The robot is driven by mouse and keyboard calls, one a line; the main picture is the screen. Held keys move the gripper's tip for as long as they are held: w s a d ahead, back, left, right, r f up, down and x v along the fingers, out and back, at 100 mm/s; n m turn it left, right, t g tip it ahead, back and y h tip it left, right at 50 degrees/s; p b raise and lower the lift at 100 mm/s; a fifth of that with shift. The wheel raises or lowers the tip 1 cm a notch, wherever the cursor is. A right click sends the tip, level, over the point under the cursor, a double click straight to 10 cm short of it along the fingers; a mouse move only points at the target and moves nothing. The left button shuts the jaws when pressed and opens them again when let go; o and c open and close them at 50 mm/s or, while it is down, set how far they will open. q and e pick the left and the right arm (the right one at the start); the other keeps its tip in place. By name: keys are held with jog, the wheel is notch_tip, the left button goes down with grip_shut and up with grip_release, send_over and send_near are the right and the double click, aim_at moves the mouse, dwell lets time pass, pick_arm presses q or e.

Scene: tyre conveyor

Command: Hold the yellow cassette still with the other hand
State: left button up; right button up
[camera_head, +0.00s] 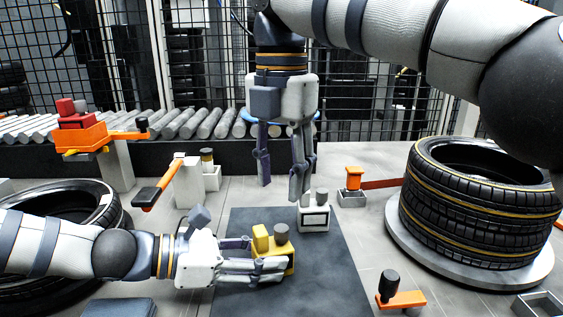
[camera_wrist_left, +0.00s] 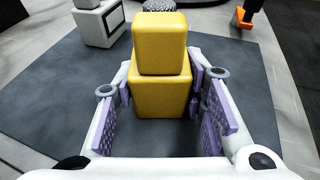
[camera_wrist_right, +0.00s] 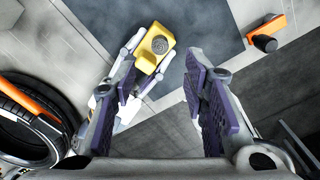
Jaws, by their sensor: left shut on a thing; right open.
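The yellow cassette (camera_head: 262,240) stands on a dark mat (camera_head: 340,285), with a grey round knob on top at one side. My left gripper (camera_head: 268,256) reaches in from the left and is shut on its sides. In the left wrist view the yellow cassette (camera_wrist_left: 158,92) sits between the finger pads. My right gripper (camera_head: 282,190) points down, open and empty, above and behind the cassette. In the right wrist view the cassette (camera_wrist_right: 152,48) shows beyond the open fingers, apart from them.
A white block with a grey knob (camera_head: 314,218) stands behind the cassette at the mat's far part, near my right fingers. Stacked tyres (camera_head: 470,215) stand at the right. An orange piece with a black knob (camera_head: 402,300) lies front right. A roller conveyor (camera_head: 190,123) runs behind.

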aim_at(282, 227)
jog(key=shift+r, duration=1.55)
notch_tip(282, 227, down, 12)
jog(key=m, duration=0.6)
jog(key=shift+r, duration=0.1)
grip_shut()
